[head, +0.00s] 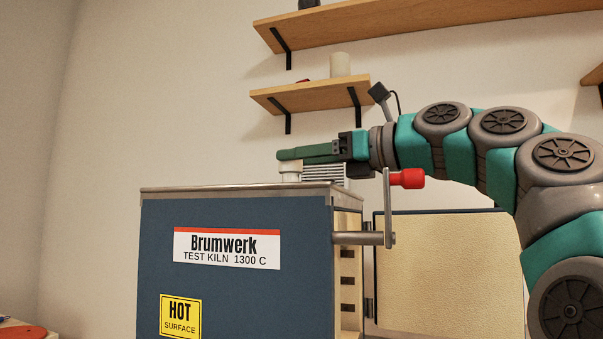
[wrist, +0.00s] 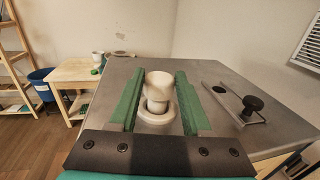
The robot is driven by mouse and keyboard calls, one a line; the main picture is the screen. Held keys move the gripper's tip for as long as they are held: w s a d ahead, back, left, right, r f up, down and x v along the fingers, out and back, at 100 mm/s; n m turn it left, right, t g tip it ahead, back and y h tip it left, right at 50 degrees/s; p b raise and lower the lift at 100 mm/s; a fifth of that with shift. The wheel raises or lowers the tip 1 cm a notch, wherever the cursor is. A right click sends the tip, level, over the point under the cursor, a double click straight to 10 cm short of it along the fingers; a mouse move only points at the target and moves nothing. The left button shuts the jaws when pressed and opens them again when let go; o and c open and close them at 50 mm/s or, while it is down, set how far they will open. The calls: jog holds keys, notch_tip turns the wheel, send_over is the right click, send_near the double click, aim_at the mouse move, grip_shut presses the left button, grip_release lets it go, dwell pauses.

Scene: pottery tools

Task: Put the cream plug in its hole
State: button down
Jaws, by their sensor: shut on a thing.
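The cream plug (wrist: 158,82) stands upright between the green fingers of my gripper (wrist: 156,85) in the wrist view. Its narrower lower part meets a pale ring (wrist: 157,118) on the kiln's grey top; I cannot tell how deep it sits in the hole, which is hidden beneath it. In the head view my gripper (head: 290,154) reaches level over the kiln (head: 215,215) from the right, shut on the plug. The plug (head: 290,169) shows below the fingertips, just above or touching the top.
A dark round opening (wrist: 219,89) and a black knob (wrist: 253,103) on a metal frame are right of the plug on the kiln top. A crank with a red handle (head: 407,178) sticks up at the kiln's right side. Shelves (head: 312,94) hang behind.

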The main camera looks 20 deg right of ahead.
jog(key=shift+f, duration=0.75)
jog(key=shift+c, duration=1.8)
grip_release()
jog(key=shift+s+d+r, duration=0.1)
jog(key=shift+s+d, duration=0.05)
jog(key=shift+d, duration=0.05)
jog(key=p+v, duration=0.1)
jog(key=v, duration=1)
jog(key=shift+s+d, duration=0.15)
